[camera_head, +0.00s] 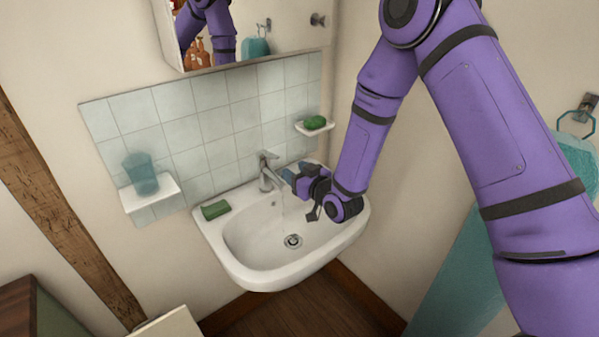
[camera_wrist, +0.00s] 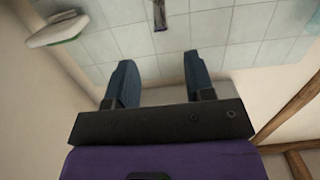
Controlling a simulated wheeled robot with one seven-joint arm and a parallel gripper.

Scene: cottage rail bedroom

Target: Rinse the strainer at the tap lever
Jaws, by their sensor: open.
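The chrome tap (camera_head: 267,172) stands at the back of the white sink (camera_head: 232,262), with its lever (camera_head: 268,155) on top. In the wrist view a metal piece that looks like the tap lever (camera_wrist: 160,14) shows at the top edge, beyond the fingertips. The round strainer (camera_head: 293,241) sits at the bottom of the basin. My gripper (camera_head: 296,173) is just right of the tap, above the basin; in the wrist view its two blue fingers (camera_wrist: 160,75) are apart with nothing between them. A faint pale streak hangs below the spout; I cannot tell surely if it is water.
A green item (camera_head: 215,210) lies on the sink's left rim. A small shelf with green soap (camera_head: 315,122) is at right, and another shelf (camera_head: 150,196) holds a blue cup (camera_head: 141,173). A mirrored cabinet (camera_head: 250,35) hangs above. A teal towel (camera_head: 465,270) hangs at right.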

